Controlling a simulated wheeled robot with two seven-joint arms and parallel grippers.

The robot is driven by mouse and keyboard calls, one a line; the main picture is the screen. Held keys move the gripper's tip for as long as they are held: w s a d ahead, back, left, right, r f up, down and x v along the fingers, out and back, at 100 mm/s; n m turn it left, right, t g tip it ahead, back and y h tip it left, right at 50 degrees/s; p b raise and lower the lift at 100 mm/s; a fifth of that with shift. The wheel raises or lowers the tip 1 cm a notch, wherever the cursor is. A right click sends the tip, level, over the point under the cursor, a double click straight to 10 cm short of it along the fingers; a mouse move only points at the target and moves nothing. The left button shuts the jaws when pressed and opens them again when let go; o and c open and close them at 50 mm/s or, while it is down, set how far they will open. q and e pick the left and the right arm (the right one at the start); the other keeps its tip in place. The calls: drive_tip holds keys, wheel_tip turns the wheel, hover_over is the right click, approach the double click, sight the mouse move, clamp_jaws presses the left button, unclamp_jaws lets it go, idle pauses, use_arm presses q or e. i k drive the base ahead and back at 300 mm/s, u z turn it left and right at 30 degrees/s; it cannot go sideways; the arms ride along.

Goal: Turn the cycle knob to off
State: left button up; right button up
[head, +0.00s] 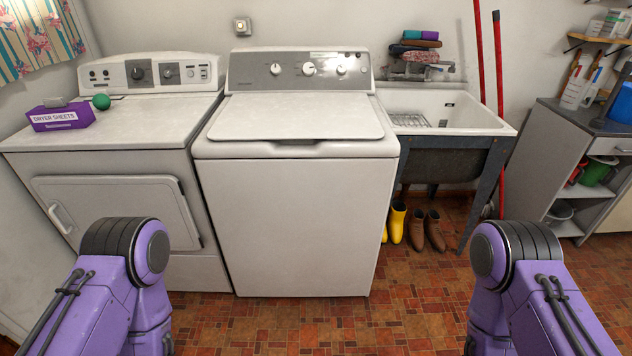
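A white top-loading washer (290,200) stands in the middle with its lid shut. Its grey control panel (250,71) carries three white knobs: a left knob (276,69), a larger middle knob (309,69) and a right knob (341,70). The dryer (110,140) at the left has dark knobs (137,73) on its panel. The labels are too small to read, so I cannot tell which knob is the cycle knob or its setting. Both my arms show only at the lower corners, well in front of the machines. Neither gripper is in view.
A purple dryer sheets box (62,117) and green ball (101,101) sit on the dryer. A utility tub (460,118) stands right of the washer, with boots (416,229) beneath and red poles (499,60) behind. A grey cabinet (545,150) is far right. The floor before the washer is clear.

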sight(309, 69)
drive_tip(key=z, duration=1.45)
drive_tip(key=i, duration=1.15)
drive_tip(key=u, duration=2)
